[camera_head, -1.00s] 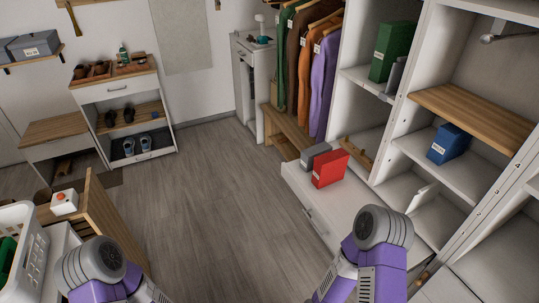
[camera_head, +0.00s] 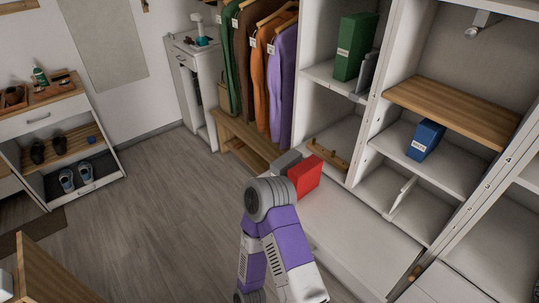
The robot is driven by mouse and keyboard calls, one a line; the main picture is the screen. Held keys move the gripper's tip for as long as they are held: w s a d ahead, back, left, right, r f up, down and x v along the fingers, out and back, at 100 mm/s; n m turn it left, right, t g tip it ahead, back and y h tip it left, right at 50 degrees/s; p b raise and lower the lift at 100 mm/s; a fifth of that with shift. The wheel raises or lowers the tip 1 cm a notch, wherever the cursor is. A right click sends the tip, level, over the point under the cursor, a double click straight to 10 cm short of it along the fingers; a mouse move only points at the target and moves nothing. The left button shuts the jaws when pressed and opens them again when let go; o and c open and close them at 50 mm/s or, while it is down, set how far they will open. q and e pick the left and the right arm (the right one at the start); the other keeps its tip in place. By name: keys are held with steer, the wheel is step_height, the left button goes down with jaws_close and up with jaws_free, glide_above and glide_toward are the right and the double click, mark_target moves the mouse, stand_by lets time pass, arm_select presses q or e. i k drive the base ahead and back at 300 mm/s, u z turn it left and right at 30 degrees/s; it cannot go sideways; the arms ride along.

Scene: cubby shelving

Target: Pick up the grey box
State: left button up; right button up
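The grey box (camera_head: 287,162) sits on the low white drawer unit beneath the cubbies, just behind and left of a red box (camera_head: 305,177). The red box and my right arm's dark round joint, low in front, hide part of it. My purple and white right arm shows at the bottom centre, but its gripper is out of view. My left arm and gripper are not in view. No gripper is seen touching the grey box.
White cubby shelving (camera_head: 425,235) fills the right, holding a blue box (camera_head: 425,140) and a green box (camera_head: 355,46). A wooden bench (camera_head: 245,143) stands below hanging clothes. A shoe cabinet (camera_head: 45,122) is at left. The wood floor (camera_head: 150,220) between is clear.

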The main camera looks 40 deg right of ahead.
mark_target(281, 166)
steer(key=i, duration=3.2)
steer(key=z, duration=2.05)
